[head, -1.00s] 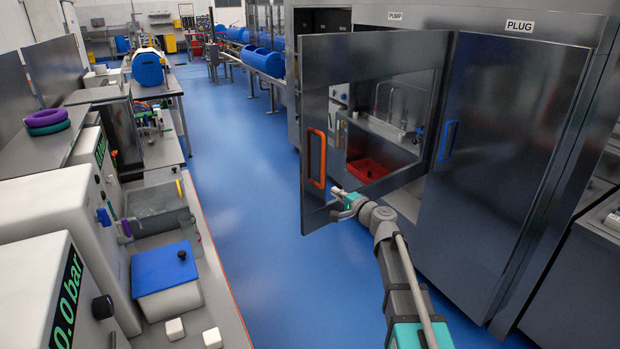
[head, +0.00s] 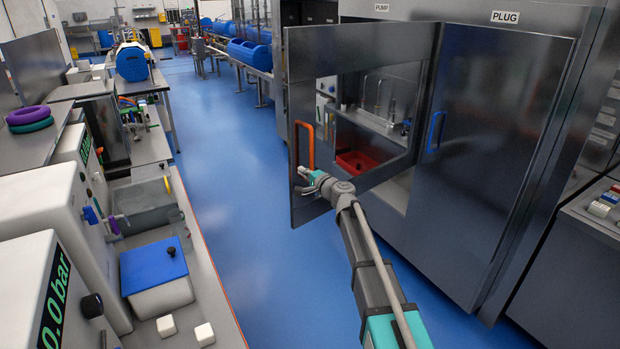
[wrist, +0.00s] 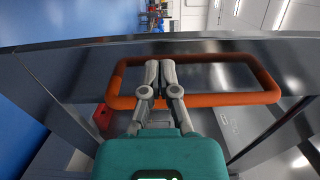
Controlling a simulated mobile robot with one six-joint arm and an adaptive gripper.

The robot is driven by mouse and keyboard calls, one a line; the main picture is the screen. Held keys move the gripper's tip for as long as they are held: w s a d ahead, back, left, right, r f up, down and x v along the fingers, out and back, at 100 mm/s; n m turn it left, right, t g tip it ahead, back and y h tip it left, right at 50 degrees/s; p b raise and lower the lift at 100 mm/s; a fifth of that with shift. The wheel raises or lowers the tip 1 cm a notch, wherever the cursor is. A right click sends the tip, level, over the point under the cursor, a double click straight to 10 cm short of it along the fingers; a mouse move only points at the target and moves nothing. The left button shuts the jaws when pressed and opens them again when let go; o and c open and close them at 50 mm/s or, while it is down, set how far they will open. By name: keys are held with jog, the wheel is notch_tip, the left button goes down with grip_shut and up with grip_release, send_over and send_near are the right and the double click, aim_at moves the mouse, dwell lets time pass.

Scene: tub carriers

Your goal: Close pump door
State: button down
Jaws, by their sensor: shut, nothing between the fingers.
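The pump door (head: 305,85) is a dark metal door with a window, standing open and swung out below the PUMP label. Its orange handle (head: 311,147) is on the free left edge side. My gripper (head: 301,181) is at the door's lower left, just below the handle, with its fingers shut and empty. In the wrist view, my gripper (wrist: 160,66) reaches across the lower bar of the orange handle (wrist: 225,98), with its fingertips inside the loop's outline. I cannot tell whether the fingers touch the handle or door.
The plug door (head: 490,150) with a blue handle (head: 435,132) is shut, right of the pump door. A red tub (head: 357,162) sits inside the pump cabinet, behind the opening. The blue floor aisle (head: 225,190) is clear. A bench with a blue-lidded box (head: 155,264) runs along the left.

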jog(key=shift+x, duration=1.45)
